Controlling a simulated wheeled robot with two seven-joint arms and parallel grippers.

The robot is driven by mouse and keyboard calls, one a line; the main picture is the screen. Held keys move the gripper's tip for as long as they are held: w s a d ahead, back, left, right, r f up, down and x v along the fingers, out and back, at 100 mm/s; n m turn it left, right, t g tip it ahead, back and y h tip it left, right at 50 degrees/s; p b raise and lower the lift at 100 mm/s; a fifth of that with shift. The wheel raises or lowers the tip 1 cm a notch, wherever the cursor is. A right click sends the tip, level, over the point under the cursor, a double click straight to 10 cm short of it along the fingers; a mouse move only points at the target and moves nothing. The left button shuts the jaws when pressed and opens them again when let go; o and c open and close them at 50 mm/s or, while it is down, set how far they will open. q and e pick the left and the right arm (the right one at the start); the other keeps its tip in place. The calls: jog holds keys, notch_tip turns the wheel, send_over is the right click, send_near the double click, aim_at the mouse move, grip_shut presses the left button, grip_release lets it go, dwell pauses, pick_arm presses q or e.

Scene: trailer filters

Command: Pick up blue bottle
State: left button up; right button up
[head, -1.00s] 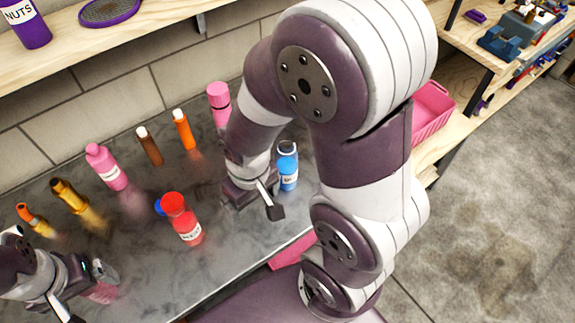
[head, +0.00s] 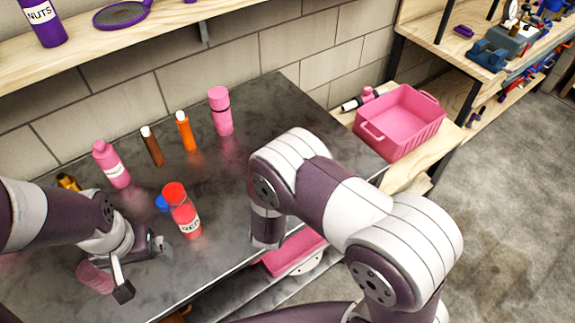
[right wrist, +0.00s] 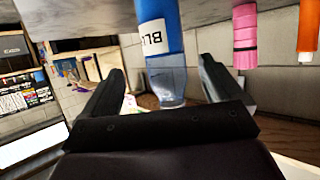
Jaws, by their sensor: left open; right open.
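The blue bottle (right wrist: 163,40) with a white label shows in the right wrist view, which looks upside down. It appears in the gap between the two fingers of my open right gripper (right wrist: 163,88), with space on both sides. How deep it sits between them I cannot tell. In the head view the blue bottle and the right gripper are hidden behind my right arm. My left gripper (head: 141,268) is open over the left part of the table, beside a pink translucent object (head: 95,277).
A red bottle (head: 181,208) stands mid-table with a small blue object (head: 161,203) behind it. Pink (head: 111,164), brown (head: 152,147) and orange (head: 186,132) bottles and a pink canister (head: 220,111) stand farther back. A pink crate (head: 402,122) is at the right.

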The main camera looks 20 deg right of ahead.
jog(key=x, duration=0.8)
jog(key=shift+w+a+p, duration=0.2)
jog(key=shift+a+p, duration=0.05)
jog(key=shift+p, duration=0.15)
jog(key=shift+s, duration=0.1)
jog(key=shift+c, duration=0.6)
jog(key=c, duration=1.1)
jog(key=shift+c, duration=0.2)
jog(key=shift+r, duration=0.2)
notch_tip(320, 180, up, 4)
jog(key=s+d+r, duration=0.6)
jog(key=s+d, duration=0.1)
jog(key=s, duration=0.2)
jog(key=shift+r, duration=0.35)
